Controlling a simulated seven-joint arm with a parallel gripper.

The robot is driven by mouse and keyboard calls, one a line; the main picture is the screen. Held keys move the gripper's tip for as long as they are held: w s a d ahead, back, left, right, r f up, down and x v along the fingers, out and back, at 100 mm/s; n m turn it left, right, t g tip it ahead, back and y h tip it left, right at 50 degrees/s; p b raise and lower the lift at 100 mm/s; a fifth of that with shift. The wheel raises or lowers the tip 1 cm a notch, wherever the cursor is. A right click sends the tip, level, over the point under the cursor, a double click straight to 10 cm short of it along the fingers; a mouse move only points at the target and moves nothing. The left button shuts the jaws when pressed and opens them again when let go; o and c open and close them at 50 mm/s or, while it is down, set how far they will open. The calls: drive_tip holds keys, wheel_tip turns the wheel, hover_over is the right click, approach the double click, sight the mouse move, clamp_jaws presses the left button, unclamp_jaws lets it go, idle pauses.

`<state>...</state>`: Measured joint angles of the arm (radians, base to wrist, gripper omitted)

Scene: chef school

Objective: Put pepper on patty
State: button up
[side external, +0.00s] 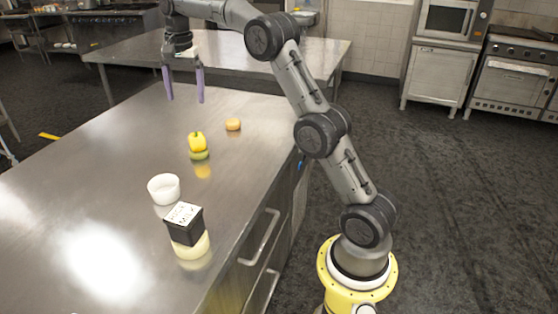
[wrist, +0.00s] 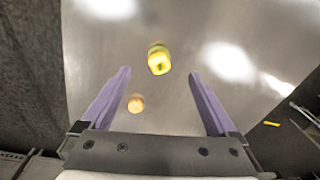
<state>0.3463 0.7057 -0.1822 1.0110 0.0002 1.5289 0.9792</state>
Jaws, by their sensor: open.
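A yellow pepper (side external: 197,141) sits on a flat green round piece (side external: 200,156) on the steel table. The pepper also shows in the wrist view (wrist: 158,64), ahead and between my fingers. A small orange-brown round item (side external: 233,124) lies apart from it, to its right in the side view; it also shows in the wrist view (wrist: 135,103). I cannot tell for sure which round piece is the patty. My gripper (side external: 185,100) is open and empty, with its purple fingers pointing down, high above the table and apart from the pepper.
A white bowl (side external: 164,189) and a black box with a white top (side external: 186,224) on a pale yellow round base (side external: 192,247) stand nearer the side camera. The left of the steel table (side external: 70,200) is clear. Another steel table (side external: 300,58) stands behind.

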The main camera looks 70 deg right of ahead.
drive_tip(key=s+a+r+n+t, duration=0.1)
drive_tip(key=s+a+r+n, duration=0.25)
drive_tip(key=s+a, duration=0.35)
drive_tip(key=s+a+r+n+t, duration=0.1)
drive_tip(key=s+a+r+n, duration=0.3)
drive_tip(key=s, duration=0.5)
drive_tip(key=s+a+f+n+t, duration=0.1)
drive_tip(key=s+a+f+n, duration=0.2)
drive_tip(key=s, duration=0.6)
drive_tip(key=s+a+f+n+t, duration=0.1)
drive_tip(key=s+a+f+n, duration=0.3)
drive_tip(key=s+f, duration=0.4)
drive_tip(key=shift+s+a+n+t, duration=0.2)
drive_tip(key=shift+s+n+t, duration=0.2)
drive_tip(key=shift+s, duration=0.45)
